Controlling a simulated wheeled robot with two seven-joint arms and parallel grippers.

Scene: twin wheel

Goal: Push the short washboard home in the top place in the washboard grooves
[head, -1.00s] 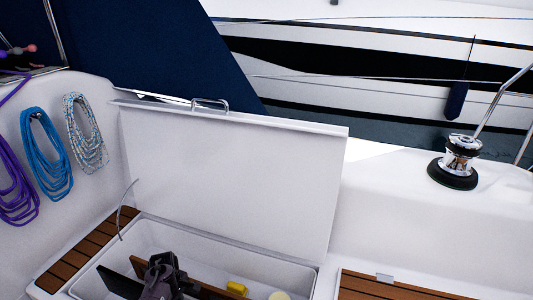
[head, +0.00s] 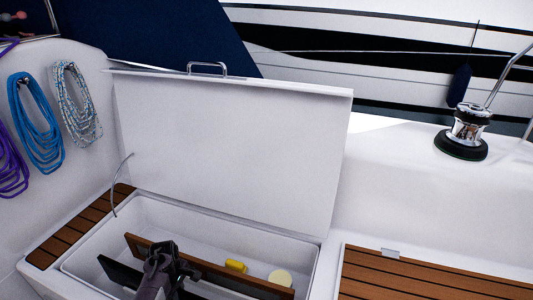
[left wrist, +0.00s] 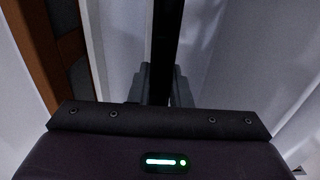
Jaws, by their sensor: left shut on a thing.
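Two long boards show in the open locker in the head view: a brown wood-edged board (head: 215,272) and a dark board (head: 118,271) nearer to me. I cannot tell which is the short washboard. My left gripper (head: 160,258) comes down over the dark board and hides its middle. In the left wrist view, my left gripper (left wrist: 158,88) is shut on the dark board (left wrist: 167,40), which runs away between the fingers. The brown board (left wrist: 50,50) stands apart to its left. The washboard grooves are not in view. My right gripper is not in view.
The white locker (head: 72,262) has its lid (head: 230,150) raised behind it. A yellow object (head: 235,266) and a pale round object (head: 279,278) lie behind the brown board. Slatted wood seats (head: 430,275) flank the locker. A winch (head: 465,130) and coiled ropes (head: 38,125) are farther off.

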